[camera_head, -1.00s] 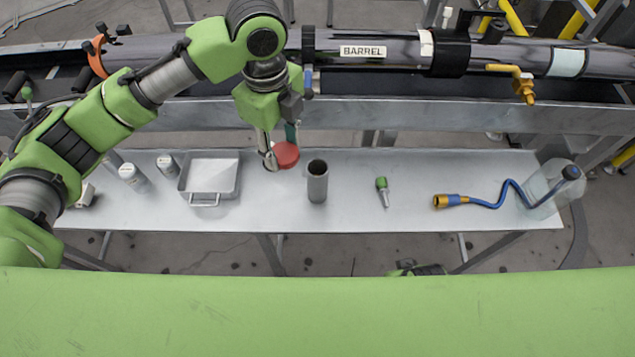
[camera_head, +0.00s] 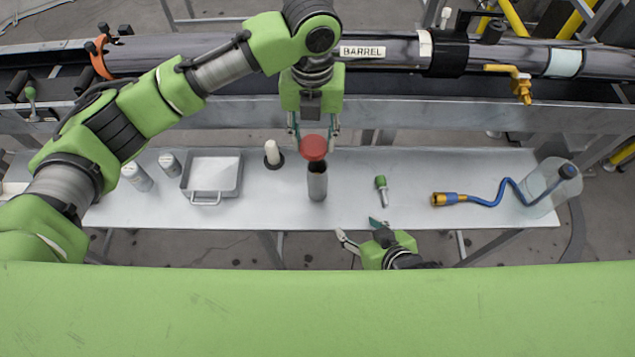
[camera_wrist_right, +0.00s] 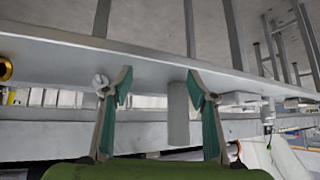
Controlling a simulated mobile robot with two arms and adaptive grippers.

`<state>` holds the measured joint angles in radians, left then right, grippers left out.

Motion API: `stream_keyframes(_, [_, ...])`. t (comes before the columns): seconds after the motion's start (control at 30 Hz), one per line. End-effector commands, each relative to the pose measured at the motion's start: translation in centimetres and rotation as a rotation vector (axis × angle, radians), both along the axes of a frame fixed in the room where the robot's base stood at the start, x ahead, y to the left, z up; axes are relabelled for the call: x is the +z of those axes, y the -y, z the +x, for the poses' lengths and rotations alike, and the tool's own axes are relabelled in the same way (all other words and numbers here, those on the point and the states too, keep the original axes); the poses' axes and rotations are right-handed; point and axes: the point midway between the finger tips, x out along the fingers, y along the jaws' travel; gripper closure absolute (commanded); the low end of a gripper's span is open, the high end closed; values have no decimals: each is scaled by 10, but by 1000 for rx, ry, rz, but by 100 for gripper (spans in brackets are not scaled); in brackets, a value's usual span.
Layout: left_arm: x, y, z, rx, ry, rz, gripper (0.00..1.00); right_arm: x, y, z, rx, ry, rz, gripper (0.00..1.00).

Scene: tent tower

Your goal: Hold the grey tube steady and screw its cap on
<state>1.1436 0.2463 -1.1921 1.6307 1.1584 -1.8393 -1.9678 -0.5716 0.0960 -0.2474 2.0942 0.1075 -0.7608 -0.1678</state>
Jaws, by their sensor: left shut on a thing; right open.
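The grey tube (camera_head: 317,184) stands upright near the middle of the metal table. My left gripper (camera_head: 313,134) is shut on the round red cap (camera_head: 313,148). The cap is close over the tube's top and covers part of its mouth in the head view; whether they touch I cannot tell. My right gripper (camera_head: 358,228) is open and empty at the table's front edge, in front and to the right of the tube. In the right wrist view, which looks upside down, the tube (camera_wrist_right: 178,118) shows beyond the open fingers (camera_wrist_right: 160,88), closer to the right-hand finger.
A white post on a dark base (camera_head: 272,153) stands left of the tube. Further left are a metal tray (camera_head: 228,183) and small canisters (camera_head: 137,177). Right are a green-topped piece (camera_head: 381,190), a blue hose (camera_head: 487,204) and a clear jug (camera_head: 548,190). The barrel (camera_head: 400,55) runs behind.

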Motion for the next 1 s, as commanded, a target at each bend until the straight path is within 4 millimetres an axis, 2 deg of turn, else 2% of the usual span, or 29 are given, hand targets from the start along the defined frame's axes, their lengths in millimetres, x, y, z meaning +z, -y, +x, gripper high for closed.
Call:
stream_keyframes(0.2, [0, 3, 1, -42, 0, 0, 72, 6, -42, 17, 27, 218, 94, 47])
stream_keyframes(0.4, [0, 5, 2, -90, 0, 0, 72, 25, -69, 21, -4, 466, 171, 47])
stream_keyframes(0.7, [0, 8, 2, -141, 0, 0, 72, 52, -72, 7, -100, 726, 209, 47])
stream_keyframes(1.0, [0, 8, 2, -150, 0, 0, 72, 58, -69, 2, -127, 777, 211, 47])
